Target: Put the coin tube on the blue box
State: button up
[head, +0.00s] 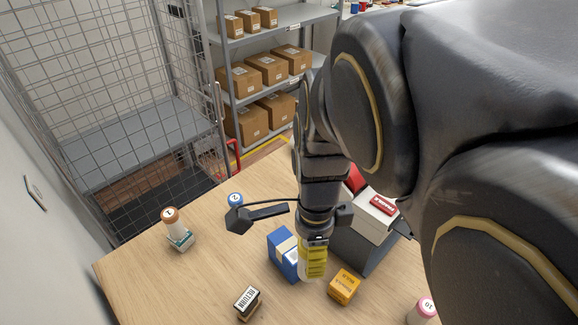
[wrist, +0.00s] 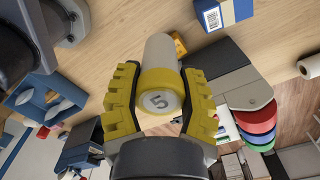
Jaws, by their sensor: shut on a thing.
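My gripper (head: 313,266) is in the middle of the head view, pointing down, with yellow ribbed fingers. In the wrist view, the gripper (wrist: 158,100) is shut on the coin tube (wrist: 159,78), a pale cylinder with a yellow cap marked 5. The blue box (head: 279,249), with a white label, stands on the counter just left of and partly behind the gripper in the head view. It also shows at the top of the wrist view, a blue box (wrist: 238,10) apart from the tube. In the head view the fingers largely hide the tube.
A yellow box (head: 344,287) and a RETURN stamp (head: 247,302) lie near the front. A brown-capped tube (head: 172,217) stands at the left, a blue-capped one (head: 235,199) further back and a pink-capped one (head: 425,306) at the front right. A grey device (head: 362,249) stands right of the gripper.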

jog(key=shift+w+a+f, duration=0.6)
jog(key=shift+w+f, duration=1.55)
jog(key=shift+w, duration=0.05)
jog(key=shift+w+a+f, duration=0.6)
jog(key=shift+w+f, duration=1.6)
jog(key=shift+w+a+f, duration=0.6)
jog(key=shift+w+f, duration=1.55)
jog(key=shift+w, duration=0.05)
jog(key=shift+f, duration=0.1)
jog(key=o, duration=1)
jog(key=shift+o, duration=0.2)
